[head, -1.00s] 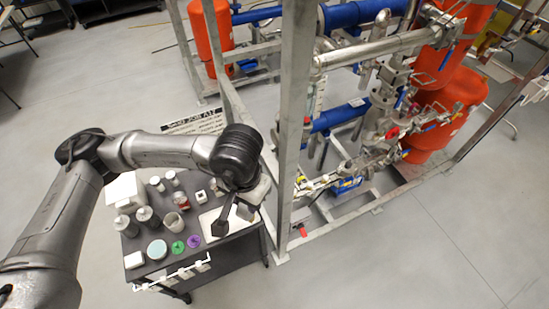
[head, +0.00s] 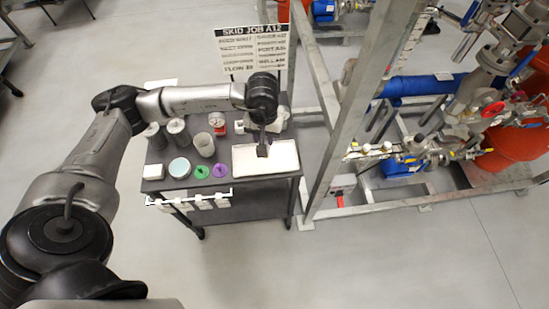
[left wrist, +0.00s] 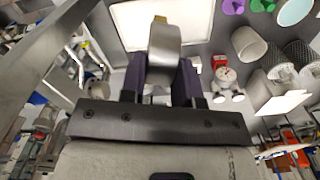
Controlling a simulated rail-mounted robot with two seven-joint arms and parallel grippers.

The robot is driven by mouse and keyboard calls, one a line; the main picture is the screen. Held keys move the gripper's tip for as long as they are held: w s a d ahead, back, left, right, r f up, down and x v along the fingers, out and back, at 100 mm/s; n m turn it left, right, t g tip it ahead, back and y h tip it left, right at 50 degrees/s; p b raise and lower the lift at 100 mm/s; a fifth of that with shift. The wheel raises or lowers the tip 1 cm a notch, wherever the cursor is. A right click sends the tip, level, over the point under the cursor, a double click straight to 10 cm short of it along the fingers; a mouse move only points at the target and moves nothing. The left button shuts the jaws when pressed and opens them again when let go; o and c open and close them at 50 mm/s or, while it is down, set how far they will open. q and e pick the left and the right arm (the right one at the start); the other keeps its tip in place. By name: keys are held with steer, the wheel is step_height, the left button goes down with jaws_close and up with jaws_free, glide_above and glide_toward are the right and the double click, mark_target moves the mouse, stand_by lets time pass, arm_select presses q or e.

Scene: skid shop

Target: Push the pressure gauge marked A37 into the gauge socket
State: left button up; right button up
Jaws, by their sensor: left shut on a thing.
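My left gripper (head: 262,151) is over the white tray (head: 285,168) on the dark cart. In the left wrist view, its dark fingers (left wrist: 160,80) are shut on a silvery, round-bodied thing (left wrist: 165,45) seen edge-on, with a brass-coloured tip. It looks like a pressure gauge, but its face and any A37 mark are hidden. Another gauge with a white dial (head: 217,120) and red parts stands on the cart behind the cups; it also shows in the left wrist view (left wrist: 227,75). I cannot make out the gauge socket on the skid. My right gripper is out of view.
The cart (head: 250,200) also holds grey jars, a pale cup (head: 203,144), a blue-topped round container (head: 180,167), and green and purple discs. A job sign (head: 251,50) stands behind. The skid's upright post (head: 355,105) and pipework are to the right. Floor in front is clear.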

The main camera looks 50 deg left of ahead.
arm_select(q)
steer(key=w+a+f+n+b, duration=0.1)
steer(key=w+a+f+n, duration=0.1)
steer(key=a+n, duration=0.9)
steer(key=w+a+f+n+b, duration=0.1)
steer(key=w+a+f+n, duration=0.2)
steer(key=a+n, duration=0.7)
steer(key=w+a, duration=0.1)
steer(key=a, duration=0.1)
steer(key=shift+w+a+f+n, duration=0.2)
steer(key=shift+w+a+n, duration=0.1)
steer(key=shift+w+n, duration=0.1)
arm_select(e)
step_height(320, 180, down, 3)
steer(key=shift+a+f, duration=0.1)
arm_select(q)
step_height(320, 180, down, 5)
steer(key=b, duration=0.3)
steer(key=shift+f+b, duration=0.2)
steer(key=shift+b, duration=0.15)
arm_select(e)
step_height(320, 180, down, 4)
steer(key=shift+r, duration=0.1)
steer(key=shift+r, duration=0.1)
